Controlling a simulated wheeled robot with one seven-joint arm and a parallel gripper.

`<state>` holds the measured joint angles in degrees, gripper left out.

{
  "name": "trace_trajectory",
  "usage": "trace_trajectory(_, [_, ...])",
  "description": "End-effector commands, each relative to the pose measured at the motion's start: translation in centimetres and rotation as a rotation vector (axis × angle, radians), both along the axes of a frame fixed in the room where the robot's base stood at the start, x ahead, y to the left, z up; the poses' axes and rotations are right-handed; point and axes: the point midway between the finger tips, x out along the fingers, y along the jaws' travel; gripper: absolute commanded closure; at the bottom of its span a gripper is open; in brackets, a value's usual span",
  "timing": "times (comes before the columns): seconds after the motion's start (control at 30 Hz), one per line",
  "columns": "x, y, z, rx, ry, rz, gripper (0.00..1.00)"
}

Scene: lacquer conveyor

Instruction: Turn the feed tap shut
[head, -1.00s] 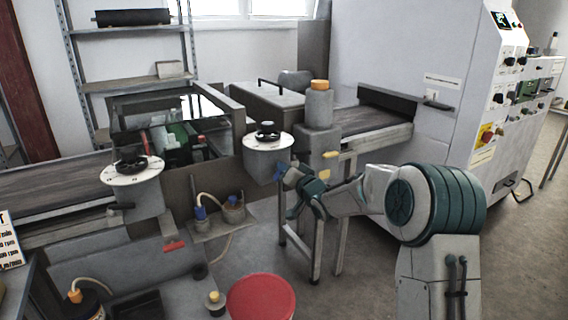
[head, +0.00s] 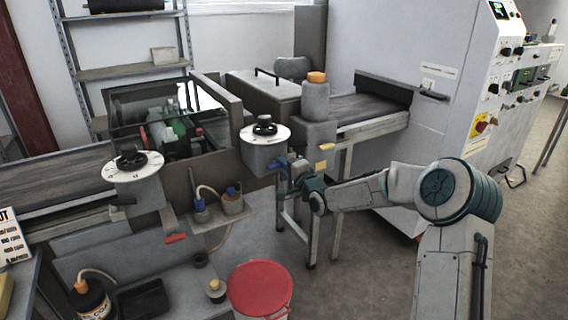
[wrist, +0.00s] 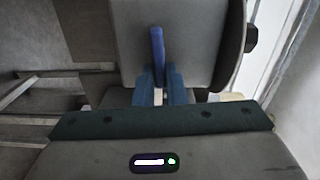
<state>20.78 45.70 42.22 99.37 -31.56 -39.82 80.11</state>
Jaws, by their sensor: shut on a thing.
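A blue lever (wrist: 157,50), which appears to be the feed tap's handle, stands upright in the wrist view against a grey housing (wrist: 190,35). My gripper (wrist: 160,85) has its two blue fingers on either side of the lever's lower end, shut on it. In the head view my gripper (head: 282,166) is at the right side of the grey block under the right-hand white dial (head: 265,135). The lever is too small and too covered there to make out. How far the tap is turned cannot be told.
A yellow handle (head: 323,165) sits close to the right of my gripper. A red handle (head: 176,238), a left-hand dial (head: 133,166) and a small shelf with pots (head: 215,222) are to the left. A red-lidded drum (head: 259,288) stands below. Floor at right is clear.

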Motion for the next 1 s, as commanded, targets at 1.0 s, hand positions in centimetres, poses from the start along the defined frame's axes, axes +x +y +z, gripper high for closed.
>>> trace_trajectory(1.0, [-0.03,0.03,-0.29,0.077,0.056,0.001,0.67])
